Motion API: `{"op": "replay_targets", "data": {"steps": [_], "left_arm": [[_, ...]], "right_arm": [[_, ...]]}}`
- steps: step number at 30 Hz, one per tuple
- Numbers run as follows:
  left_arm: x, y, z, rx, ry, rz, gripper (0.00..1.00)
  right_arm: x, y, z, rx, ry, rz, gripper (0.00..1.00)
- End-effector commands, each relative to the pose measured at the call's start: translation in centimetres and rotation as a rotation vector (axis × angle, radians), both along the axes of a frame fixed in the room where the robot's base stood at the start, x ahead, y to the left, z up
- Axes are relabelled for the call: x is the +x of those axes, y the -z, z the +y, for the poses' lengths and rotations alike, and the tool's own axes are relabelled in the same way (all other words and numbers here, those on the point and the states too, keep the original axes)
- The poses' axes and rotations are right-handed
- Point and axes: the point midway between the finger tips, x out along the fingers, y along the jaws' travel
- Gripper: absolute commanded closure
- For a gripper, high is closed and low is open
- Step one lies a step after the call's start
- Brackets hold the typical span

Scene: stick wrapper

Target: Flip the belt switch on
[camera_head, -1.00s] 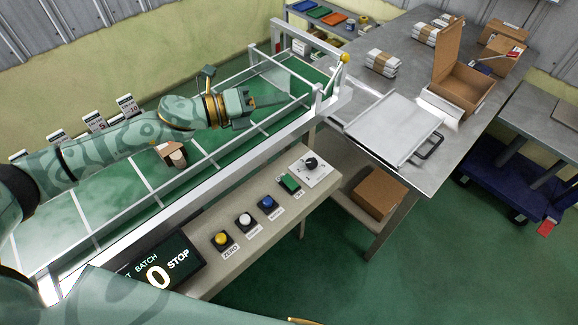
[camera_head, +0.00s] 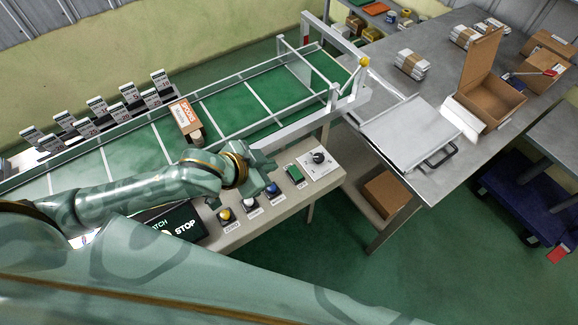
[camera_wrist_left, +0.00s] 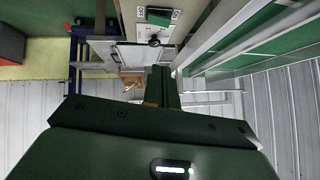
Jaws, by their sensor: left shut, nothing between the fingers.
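The control panel (camera_head: 240,229) runs along the near side of the conveyor. It carries a green switch (camera_head: 294,174), a black knob (camera_head: 318,157) on a white plate, and blue (camera_head: 272,189), white (camera_head: 249,203) and yellow (camera_head: 225,215) buttons. The display (camera_head: 184,226) shows "STOP". My left gripper (camera_head: 268,168) is shut and empty, over the panel's belt-side edge, left of the green switch. The left wrist view shows the shut fingers (camera_wrist_left: 161,84), with the green switch (camera_wrist_left: 158,15) beyond them. My right gripper is out of view.
An orange-and-white box (camera_head: 186,119) lies on the green belt (camera_head: 230,110). A metal table (camera_head: 425,95) with a white tray (camera_head: 400,133), an open carton (camera_head: 487,92) and wrapped bundles stands at the right. Numbered cards (camera_head: 96,106) line the belt's far side.

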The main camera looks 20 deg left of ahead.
Motion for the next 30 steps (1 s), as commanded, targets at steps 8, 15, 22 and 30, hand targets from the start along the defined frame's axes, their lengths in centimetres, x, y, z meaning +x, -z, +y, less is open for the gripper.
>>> {"op": "replay_targets", "data": {"steps": [8,15,22,30], "left_arm": [[1.4,1.5,-0.7,-0.001,0.000,-0.002,1.00],[4.7,5.2,-2.3,0.000,0.000,-0.002,1.00],[6.7,8.7,-3.0,0.002,0.000,0.000,1.00],[7.0,10.8,-2.6,0.002,0.002,-0.003,1.00]], "right_arm": [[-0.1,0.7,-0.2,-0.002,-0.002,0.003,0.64],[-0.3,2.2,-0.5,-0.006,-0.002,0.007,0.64],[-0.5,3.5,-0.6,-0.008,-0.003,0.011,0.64],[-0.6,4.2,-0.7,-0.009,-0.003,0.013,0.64]]}}
